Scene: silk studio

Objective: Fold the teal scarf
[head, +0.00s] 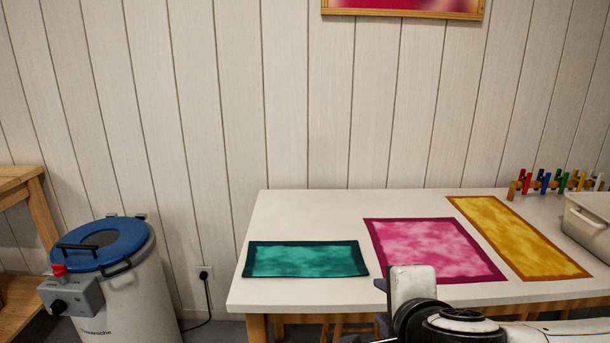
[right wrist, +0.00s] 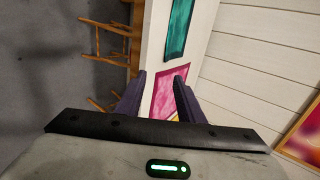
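The teal scarf (head: 303,260) lies flat on the left part of the white table (head: 330,207) as a wide, low rectangle with a dark teal border. I cannot tell for sure how many layers it has. It also shows in the right wrist view (right wrist: 179,28), beyond the fingers. My right gripper (head: 381,286) is at the table's front edge, right of the teal scarf and in front of the pink scarf. In the right wrist view its two dark fingers (right wrist: 159,93) stand apart with nothing between them. My left gripper is in no view.
A pink scarf (head: 436,249) and a yellow scarf (head: 518,238) lie flat to the right. A rack of coloured pegs (head: 556,183) and a pale bin (head: 588,222) stand at the right end. A blue-lidded drum (head: 135,295) stands left of the table. Wooden stools (right wrist: 108,42) are below it.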

